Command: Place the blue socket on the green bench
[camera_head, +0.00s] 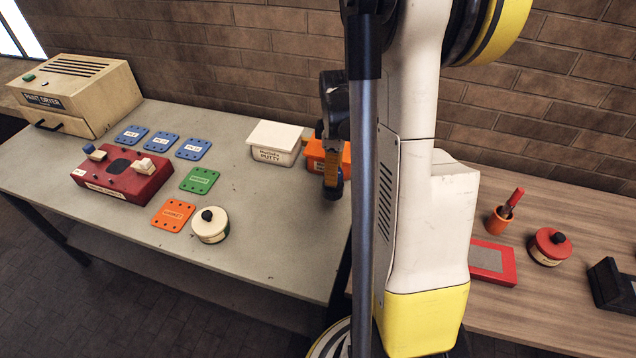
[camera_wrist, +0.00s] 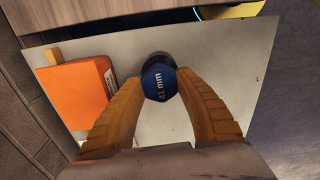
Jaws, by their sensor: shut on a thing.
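The blue socket (camera_wrist: 159,82), a hex shape marked 41 mm, shows in the wrist view between the two orange fingers of my gripper (camera_wrist: 160,84). The fingers are shut on its sides. A dark round part shows just behind it. In the head view my gripper (camera_head: 333,188) points down over the right end of the grey-green bench (camera_head: 275,240), beside the orange box. The bench top also fills much of the wrist view (camera_wrist: 225,60). I cannot tell whether the socket touches the bench.
An orange box (camera_head: 330,155) and a white putty tub (camera_head: 275,143) stand close to my gripper. A red control box (camera_head: 122,175), coloured plates, a cream round tin (camera_head: 210,226) and a paint dryer (camera_head: 75,95) are further left. The bench's front right is clear. A wooden table (camera_head: 575,200) is at right.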

